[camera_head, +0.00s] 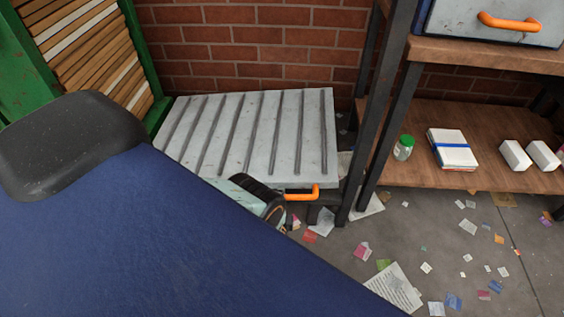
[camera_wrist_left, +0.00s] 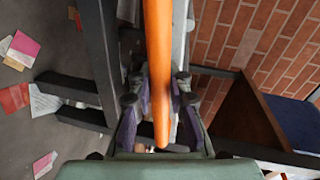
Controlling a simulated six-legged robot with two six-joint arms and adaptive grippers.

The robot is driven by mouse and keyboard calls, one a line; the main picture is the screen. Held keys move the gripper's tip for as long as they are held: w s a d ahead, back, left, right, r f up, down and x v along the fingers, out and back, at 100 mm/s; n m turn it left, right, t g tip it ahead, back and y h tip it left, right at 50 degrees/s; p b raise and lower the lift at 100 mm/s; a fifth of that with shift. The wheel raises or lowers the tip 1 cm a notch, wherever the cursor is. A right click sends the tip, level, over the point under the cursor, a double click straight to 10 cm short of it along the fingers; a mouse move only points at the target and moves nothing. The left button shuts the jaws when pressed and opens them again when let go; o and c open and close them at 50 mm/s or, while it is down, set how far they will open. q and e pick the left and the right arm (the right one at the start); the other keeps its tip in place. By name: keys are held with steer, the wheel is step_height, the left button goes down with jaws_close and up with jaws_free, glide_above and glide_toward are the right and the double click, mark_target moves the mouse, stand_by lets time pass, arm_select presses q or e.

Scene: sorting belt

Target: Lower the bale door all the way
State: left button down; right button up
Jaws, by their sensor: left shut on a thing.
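The bale door (camera_head: 250,135) is a grey ribbed metal panel, swung down and out from the green baler frame (camera_head: 148,65). It lies close to level; I cannot tell whether it rests on anything. Its orange handle (camera_head: 314,192) is at the near right corner. My left gripper (camera_head: 284,196) is at that corner, partly hidden by its own wrist. In the left wrist view the handle (camera_wrist_left: 158,70) runs between the fingers of my left gripper (camera_wrist_left: 158,100), which are shut on it. My right gripper is not in view.
A dark-legged workbench with a wooden lower shelf (camera_head: 475,175) stands close to the right of the door. The shelf holds a green-lidded jar (camera_head: 404,147), a paper stack (camera_head: 452,149) and white boxes (camera_head: 515,155). Paper scraps litter the floor (camera_head: 440,245). A brick wall (camera_head: 250,45) is behind.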

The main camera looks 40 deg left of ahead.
arm_select(q)
steer(key=shift+s+d+f, duration=0.25)
steer(key=shift+s+f, duration=0.05)
steer(key=shift+f, duration=0.05)
steer(key=c, duration=1.6)
jaws_free()
steer(key=o, duration=0.3)
steer(key=shift+w+a+r, duration=0.1)
steer(key=shift+r, duration=0.05)
steer(key=shift+w, duration=0.1)
steer(key=shift+r, duration=0.1)
steer(key=shift+v, duration=3.75)
